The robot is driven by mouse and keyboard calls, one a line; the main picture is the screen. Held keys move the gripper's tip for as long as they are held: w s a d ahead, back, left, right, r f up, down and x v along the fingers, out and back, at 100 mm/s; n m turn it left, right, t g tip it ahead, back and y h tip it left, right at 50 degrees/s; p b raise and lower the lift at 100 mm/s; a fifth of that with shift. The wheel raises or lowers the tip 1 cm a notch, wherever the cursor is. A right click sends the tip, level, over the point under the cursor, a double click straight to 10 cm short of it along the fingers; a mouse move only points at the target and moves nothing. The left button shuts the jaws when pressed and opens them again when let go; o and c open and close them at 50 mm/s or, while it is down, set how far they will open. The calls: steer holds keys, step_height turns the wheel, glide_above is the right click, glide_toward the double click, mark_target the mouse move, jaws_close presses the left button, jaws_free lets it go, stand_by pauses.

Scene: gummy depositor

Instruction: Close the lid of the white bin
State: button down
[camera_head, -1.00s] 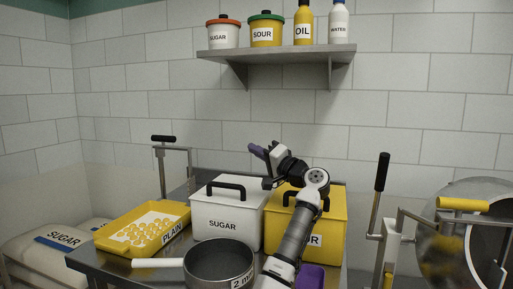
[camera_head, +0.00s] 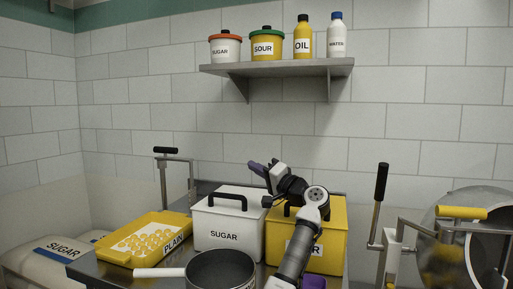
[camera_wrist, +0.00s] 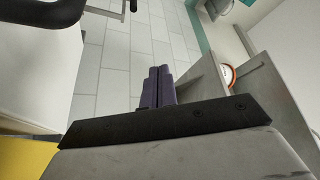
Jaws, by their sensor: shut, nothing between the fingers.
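The white bin (camera_head: 228,231), marked SUGAR, stands on the table with its white lid on top and a black handle (camera_head: 228,200) on the lid. The lid looks seated on the bin in the head view; I cannot tell whether a small gap is left. My gripper (camera_head: 257,167) is above and to the right of the white bin's handle, pointing up and left, apart from it. Its purple fingers (camera_wrist: 158,88) are together and empty in the wrist view. There, a white surface with a black handle (camera_wrist: 45,12) shows at upper left, probably the white bin.
A yellow bin (camera_head: 333,238) stands right of the white bin, partly behind my arm. A yellow tray (camera_head: 119,247) marked PLAIN lies left. A pot (camera_head: 222,270) stands in front. A shelf (camera_head: 280,68) with jars and bottles hangs above. A drum machine (camera_head: 455,240) is at right.

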step_height(320, 180, up, 20)
steer(key=p, duration=0.2)
steer(key=shift+f, duration=0.2)
